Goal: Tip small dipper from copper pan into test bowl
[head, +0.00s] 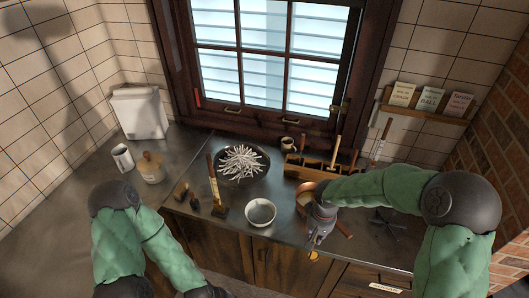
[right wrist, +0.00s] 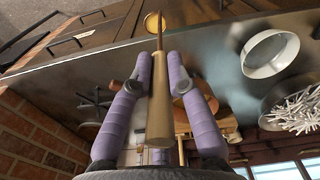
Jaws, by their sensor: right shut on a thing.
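My right gripper (head: 318,230) is shut on the handle of the small dipper (right wrist: 160,108), which lies lengthwise between its purple fingers in the right wrist view. The dipper's small gold cup (head: 313,254) is near the counter's front edge, to the right of and in front of the test bowl. I cannot tell what the cup holds. The test bowl (head: 260,212), pale and round, stands on the counter left of the gripper; its inside looks empty. The copper pan (head: 304,190) is behind the gripper, partly hidden by my right arm. My left gripper is out of the picture.
A dark bowl of white sticks (head: 262,174) stands behind the test bowl. A tall-handled wooden tool (head: 214,190) stands to its left. A wooden rack (head: 300,166) lies along the back. A dark star-shaped stand (head: 387,222) is at right.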

